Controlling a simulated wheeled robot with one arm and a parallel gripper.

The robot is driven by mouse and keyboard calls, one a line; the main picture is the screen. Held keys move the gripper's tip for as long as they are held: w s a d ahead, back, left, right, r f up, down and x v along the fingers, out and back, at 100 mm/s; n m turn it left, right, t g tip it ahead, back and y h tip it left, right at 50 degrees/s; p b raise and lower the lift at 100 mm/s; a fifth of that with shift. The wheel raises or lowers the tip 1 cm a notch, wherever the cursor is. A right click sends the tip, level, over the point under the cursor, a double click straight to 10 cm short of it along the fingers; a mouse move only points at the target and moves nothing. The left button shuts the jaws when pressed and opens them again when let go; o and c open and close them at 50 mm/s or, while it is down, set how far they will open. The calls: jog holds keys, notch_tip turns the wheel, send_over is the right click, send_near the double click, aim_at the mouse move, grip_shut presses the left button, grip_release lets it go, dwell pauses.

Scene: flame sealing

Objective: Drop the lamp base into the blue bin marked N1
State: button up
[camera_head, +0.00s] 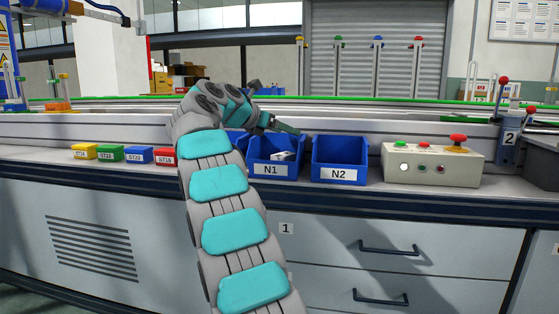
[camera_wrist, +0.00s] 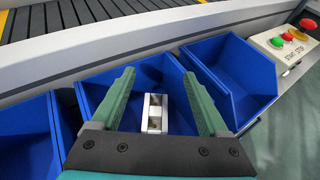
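A white and silver part, seemingly the lamp base (camera_head: 284,156), lies inside the blue bin marked N1 (camera_head: 270,170). In the wrist view the lamp base (camera_wrist: 155,113) shows between and below my fingers, with a gap on each side. My gripper (camera_wrist: 158,74) is open, its two green fingers spread above the middle bin (camera_wrist: 92,92). In the head view my gripper (camera_head: 288,129) is over the back of bin N1, partly hidden by my wrist. The lower part of the lamp base is hidden by the bin's front wall.
Blue bin N2 (camera_head: 339,174) stands just right of N1, and another blue bin (camera_wrist: 28,140) is to the left. A control box (camera_head: 432,166) with buttons is further right. Small coloured boxes (camera_head: 139,155) line the left bench. A conveyor (camera_wrist: 95,18) runs behind.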

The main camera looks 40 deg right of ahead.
jog(key=shift+o, duration=0.3)
notch_tip(320, 180, up, 3)
jog(key=p, duration=0.2)
send_over(261, 164)
jog(key=w+d, duration=0.2)
jog(key=shift+d, duration=0.2)
jog(key=s+a+f+m+g+y+p, duration=0.1)
jog(key=s+a+f+m+y, duration=0.3)
jog(key=s+a+f, duration=0.6)
jog(key=s+a+f+m+g+y+p, duration=0.1)
jog(key=s+a+f+m+y+p, duration=0.3)
jog(key=s+a+f+m, duration=0.5)
jog(key=s+a+f+m+g+y+p, duration=0.1)
jog(key=s+a+f+m+y+p, duration=0.2)
jog(key=s+a+f, duration=0.8)
jog(key=s+a+m+y, duration=0.1)
jog(key=s+m+y, duration=0.1)
jog(key=s, duration=1.1)
jog(key=shift+a+m, duration=0.3)
jog(key=shift+m, duration=0.5)
jog(key=shift+w, duration=0.1)
